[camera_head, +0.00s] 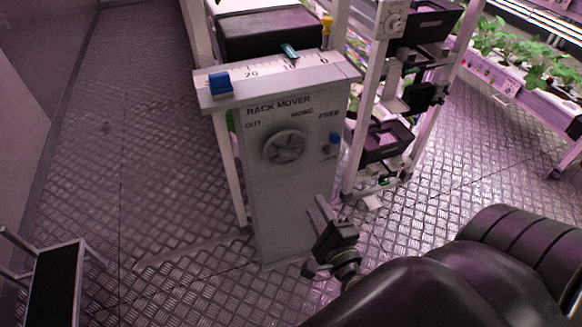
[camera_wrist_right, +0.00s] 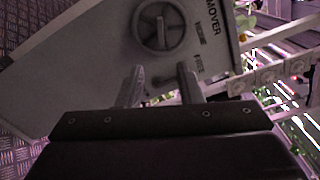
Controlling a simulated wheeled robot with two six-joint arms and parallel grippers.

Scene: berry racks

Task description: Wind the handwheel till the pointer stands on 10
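The handwheel (camera_head: 284,147) is a grey spoked wheel on the front of the rack mover panel (camera_head: 283,200). The wrist view shows it (camera_wrist_right: 161,26) beyond my fingertips, with a grip standing out on it. The scale (camera_head: 270,70) on top reads 20, 10 and 0 from left to right. A teal pointer-like piece (camera_head: 289,51) lies by the 10; a blue block (camera_head: 220,84) sits left of the 20. I cannot tell which is the pointer. My right gripper (camera_head: 319,218) is open and empty, below and right of the wheel, its fingers apart (camera_wrist_right: 160,86). My left gripper is out of view.
A yellow-topped post (camera_head: 327,31) stands behind the scale. Racks with dark trays (camera_head: 385,141) stand close on the right.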

